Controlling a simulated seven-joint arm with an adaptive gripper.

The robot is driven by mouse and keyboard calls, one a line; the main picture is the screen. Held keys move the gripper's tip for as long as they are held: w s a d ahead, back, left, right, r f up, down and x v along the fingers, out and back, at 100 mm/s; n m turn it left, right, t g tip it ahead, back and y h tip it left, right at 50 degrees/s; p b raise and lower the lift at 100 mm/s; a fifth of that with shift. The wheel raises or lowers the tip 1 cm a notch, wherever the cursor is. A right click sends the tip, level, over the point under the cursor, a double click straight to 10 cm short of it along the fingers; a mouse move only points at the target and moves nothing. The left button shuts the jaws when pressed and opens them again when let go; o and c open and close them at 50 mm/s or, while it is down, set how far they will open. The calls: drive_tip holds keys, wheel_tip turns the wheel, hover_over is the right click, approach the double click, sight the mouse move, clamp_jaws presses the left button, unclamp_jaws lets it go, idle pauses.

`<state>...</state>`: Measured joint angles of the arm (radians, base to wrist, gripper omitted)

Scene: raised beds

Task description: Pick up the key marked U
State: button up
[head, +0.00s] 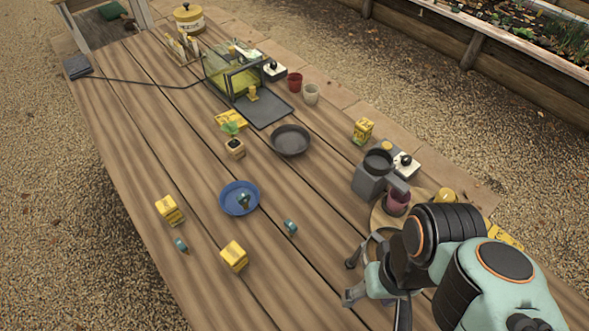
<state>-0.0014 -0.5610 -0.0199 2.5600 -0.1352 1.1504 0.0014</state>
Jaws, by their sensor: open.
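Three small teal pieces that look like keys show in the head view, and no letter on them is legible. One teal piece (181,244) lies on the wood at the left. Another teal piece (291,227) lies on the wood right of the blue dish. A third teal piece (244,201) is in the blue dish (227,207). I cannot tell which is marked U. My gripper (351,281) is open at the lower right, to the right of and apart from all three. Nothing shows between its fingers.
Yellow boxes (170,210) and (234,256) stand near the left pieces. A grey machine (370,182) and a purple cup (397,202) stand close behind my gripper. The wood between the gripper and nearest piece is clear.

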drive_tip(key=n+t+y, duration=0.3)
drive_tip(key=n+t, duration=0.3)
drive_tip(key=n, duration=0.2)
hover_over(293, 226)
drive_tip(key=w+d, duration=0.2)
drive_tip(key=d, duration=0.1)
wheel_tip(293, 226, down, 9)
drive_tip(key=s+f+g, duration=0.1)
drive_tip(key=f, duration=0.1)
drive_tip(key=s+a+f+g, duration=0.1)
drive_tip(key=f, duration=0.2)
drive_tip(key=s+f, duration=0.1)
drive_tip(key=f, duration=0.1)
drive_tip(key=shift+s+a+f+g+h, duration=0.15)
drive_tip(key=shift+a+f+g+h, duration=0.15)
drive_tip(key=shift+a+g, duration=0.1)
drive_tip(key=shift+x, duration=3.1)
drive_tip(key=shift+a, duration=0.1)
drive_tip(key=shift+r, duration=0.1)
clamp_jaws()
